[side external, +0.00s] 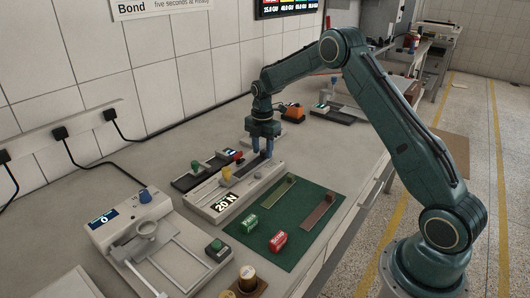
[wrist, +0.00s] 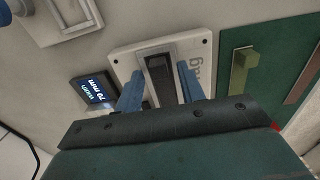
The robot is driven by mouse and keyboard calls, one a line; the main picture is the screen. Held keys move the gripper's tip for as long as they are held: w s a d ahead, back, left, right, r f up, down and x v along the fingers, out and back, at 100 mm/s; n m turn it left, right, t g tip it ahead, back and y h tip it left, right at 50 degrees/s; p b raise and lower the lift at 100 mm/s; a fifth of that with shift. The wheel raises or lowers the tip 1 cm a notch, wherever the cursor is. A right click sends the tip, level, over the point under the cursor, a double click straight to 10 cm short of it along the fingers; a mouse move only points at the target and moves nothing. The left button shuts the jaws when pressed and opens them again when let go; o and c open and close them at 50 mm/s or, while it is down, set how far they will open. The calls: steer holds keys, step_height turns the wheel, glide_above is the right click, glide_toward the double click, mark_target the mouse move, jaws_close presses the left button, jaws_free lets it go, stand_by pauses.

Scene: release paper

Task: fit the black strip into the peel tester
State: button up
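The peel tester is a long light-grey bed (side external: 236,197) with a "20 N" label. It lies left of the green mat in the side view, and its pale end plate (wrist: 204,52) shows in the wrist view. A black strip (wrist: 159,72) lies along the dark slot area of that plate. My gripper (side external: 267,152) points down over the tester's far end. In the wrist view its two blue fingers (wrist: 159,75) stand apart, one on each side of the black strip, with visible gaps. I cannot tell their exact height above it.
A green mat (side external: 255,243) holds an olive strip (side external: 283,188), a brown strip (side external: 320,212), a green block (side external: 250,224) and a red block (side external: 278,241). A dark device with a "70 mm" display (wrist: 95,90) sits beside the tester. A pale machine (side external: 115,235) stands front left.

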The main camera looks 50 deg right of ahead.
step_height(320, 180, up, 12)
stand_by(0.6)
stand_by(0.5)
steer(key=s+a+r+m+t, duration=0.1)
steer(key=s+a+r+m, duration=0.35)
steer(key=s+r, duration=0.3)
steer(key=s+a+r+m+t, duration=0.2)
steer(key=s+a+r+m, duration=0.2)
steer(key=s+a+r, duration=0.3)
steer(key=s+a+f+m+t, duration=0.1)
steer(key=s+m, duration=0.2)
steer(key=s, duration=0.4)
steer(key=s+a+f+m, duration=0.2)
steer(key=s+m, duration=0.1)
steer(key=s, duration=0.4)
steer(key=s+a+f+m+t, duration=0.1)
steer(key=s+a+m, duration=0.1)
steer(key=s, duration=0.5)
steer(key=shift+a+f+m+t, duration=0.15)
steer(key=shift+a+m+t, duration=0.15)
steer(key=shift+m, duration=0.45)
